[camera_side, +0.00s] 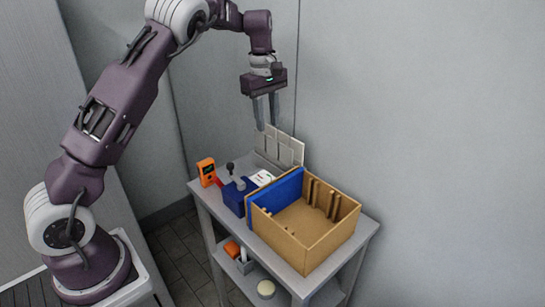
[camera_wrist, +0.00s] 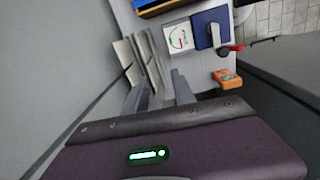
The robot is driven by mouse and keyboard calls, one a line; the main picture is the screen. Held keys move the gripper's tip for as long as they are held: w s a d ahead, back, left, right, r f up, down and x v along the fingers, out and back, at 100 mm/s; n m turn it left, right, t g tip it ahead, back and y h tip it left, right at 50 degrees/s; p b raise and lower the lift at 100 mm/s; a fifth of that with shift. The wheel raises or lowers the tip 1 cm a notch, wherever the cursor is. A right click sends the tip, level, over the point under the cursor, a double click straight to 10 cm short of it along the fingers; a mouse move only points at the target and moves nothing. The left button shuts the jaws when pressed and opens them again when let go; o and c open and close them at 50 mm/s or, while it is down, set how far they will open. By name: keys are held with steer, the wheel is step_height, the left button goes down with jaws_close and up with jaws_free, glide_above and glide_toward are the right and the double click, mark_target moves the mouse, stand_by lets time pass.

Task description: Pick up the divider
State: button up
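Pale grey slotted panels (camera_side: 280,150), which may be the divider, stand at the back of the small table; two or more show as upright sheets in the wrist view (camera_wrist: 126,60). A blue panel (camera_side: 284,191) stands along the left side inside a brown open box (camera_side: 313,250); I cannot tell which panel is the divider. My gripper (camera_side: 267,125) hangs above the back of the table, near the grey panels. Its two fingers are apart with nothing between them, also in the wrist view (camera_wrist: 160,80). The panels' lower edges are partly hidden.
A blue block (camera_side: 234,199) with a dark knob, a white card with a dial (camera_wrist: 179,38), and an orange device (camera_side: 207,172) stand near the panels. A wall (camera_side: 420,100) rises close behind the table. A lower shelf holds small items.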

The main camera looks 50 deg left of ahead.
mark_target(272, 148)
steer(key=shift+n, duration=0.5)
steer(key=w+f, duration=0.1)
steer(key=f, duration=0.6)
steer(key=w+f, duration=0.1)
steer(key=f, duration=0.3)
steer(key=shift+w+a, duration=0.3)
steer(key=shift+a, duration=0.1)
jaws_close()
